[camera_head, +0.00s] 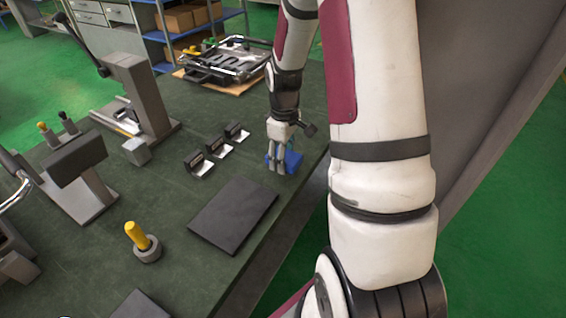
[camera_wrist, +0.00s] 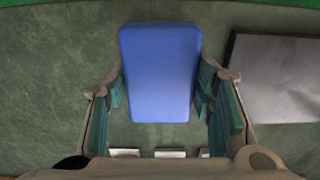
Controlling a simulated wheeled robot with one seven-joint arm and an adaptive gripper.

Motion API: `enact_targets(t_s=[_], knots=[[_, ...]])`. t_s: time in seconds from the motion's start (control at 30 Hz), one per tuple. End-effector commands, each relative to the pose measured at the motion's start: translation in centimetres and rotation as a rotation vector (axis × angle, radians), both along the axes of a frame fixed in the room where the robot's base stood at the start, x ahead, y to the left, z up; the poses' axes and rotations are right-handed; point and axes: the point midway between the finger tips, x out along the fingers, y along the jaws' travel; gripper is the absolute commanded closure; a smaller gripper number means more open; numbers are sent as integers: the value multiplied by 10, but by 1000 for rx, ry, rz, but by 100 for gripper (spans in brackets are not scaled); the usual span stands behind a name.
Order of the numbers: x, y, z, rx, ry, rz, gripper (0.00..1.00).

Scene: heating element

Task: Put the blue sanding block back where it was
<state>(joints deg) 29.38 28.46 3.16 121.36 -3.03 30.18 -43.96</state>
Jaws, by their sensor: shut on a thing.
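The blue sanding block (camera_wrist: 160,75) is between the two fingers of my gripper (camera_wrist: 160,95) in the wrist view. The teal finger pads press on its left and right sides, and the gripper is shut on it. In the head view, the blue block (camera_head: 292,162) shows at the table's right edge, partly hidden by my gripper (camera_head: 278,160). I cannot tell whether the block rests on the table or is slightly above it.
A dark flat plate (camera_head: 233,215) lies in front of my gripper; it is at the right in the wrist view (camera_wrist: 275,80). Several small black-and-white holders (camera_head: 200,166) stand left of the gripper. A yellow-handled tool (camera_head: 138,236) stands nearer. A metal frame (camera_head: 225,62) lies at the back.

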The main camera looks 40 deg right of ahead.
Motion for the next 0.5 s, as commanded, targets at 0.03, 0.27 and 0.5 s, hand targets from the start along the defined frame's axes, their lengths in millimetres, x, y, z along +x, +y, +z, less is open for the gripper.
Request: enact_targets(t_s=[0.03, 0.27, 0.5], knots=[[6, -3, -1, 0, 0, -1, 81], [11, -7, -9, 1, 3, -1, 81], [11, -7, -36, 1, 1, -1, 81]])
